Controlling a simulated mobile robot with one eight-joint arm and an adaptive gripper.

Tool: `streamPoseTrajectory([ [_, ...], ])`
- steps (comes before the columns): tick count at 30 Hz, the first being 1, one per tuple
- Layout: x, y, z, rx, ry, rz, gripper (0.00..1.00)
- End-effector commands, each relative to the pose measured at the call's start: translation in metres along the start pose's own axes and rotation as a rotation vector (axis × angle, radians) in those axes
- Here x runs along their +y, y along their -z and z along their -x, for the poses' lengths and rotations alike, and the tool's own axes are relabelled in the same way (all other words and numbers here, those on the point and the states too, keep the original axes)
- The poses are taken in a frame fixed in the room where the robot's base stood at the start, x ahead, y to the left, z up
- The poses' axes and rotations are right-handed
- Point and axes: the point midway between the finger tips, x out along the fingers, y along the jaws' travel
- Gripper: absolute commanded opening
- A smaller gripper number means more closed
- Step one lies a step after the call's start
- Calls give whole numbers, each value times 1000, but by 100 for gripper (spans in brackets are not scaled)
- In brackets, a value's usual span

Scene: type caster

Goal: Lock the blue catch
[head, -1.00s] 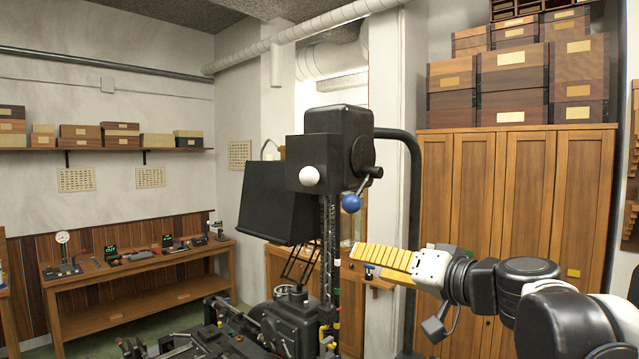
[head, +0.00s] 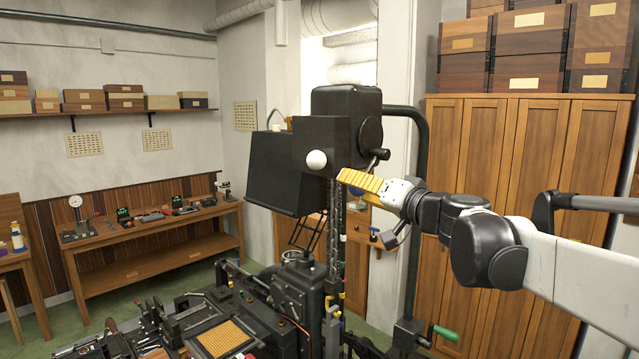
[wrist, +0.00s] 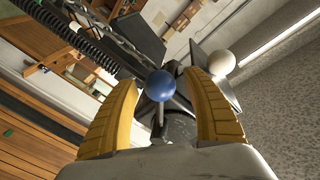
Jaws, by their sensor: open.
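The blue catch (wrist: 159,86) is a blue ball knob on a short dark lever, on the black machine head (head: 345,115). In the wrist view it shows between the two yellow fingers, with a gap on each side. In the head view it is mostly hidden behind my gripper (head: 345,177). My gripper is open and holds nothing; its fingers reach toward the machine head from the right. I cannot tell how deep the knob sits between the fingertips.
A white ball knob (head: 316,160) sits left of my fingertips; it also shows beyond the right finger in the wrist view (wrist: 221,63). A dark chain (head: 334,225) hangs below the head. A black curved pipe (head: 421,150) rises behind. Wooden cabinets (head: 500,180) stand at right.

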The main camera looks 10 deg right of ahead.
Motion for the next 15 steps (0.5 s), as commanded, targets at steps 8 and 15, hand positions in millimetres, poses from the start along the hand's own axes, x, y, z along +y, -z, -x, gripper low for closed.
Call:
streamPoseTrajectory([
  [8, 0, 0, -4, 0, 0, 0, 58],
  [15, 0, 0, -4, 0, 0, 0, 1],
])
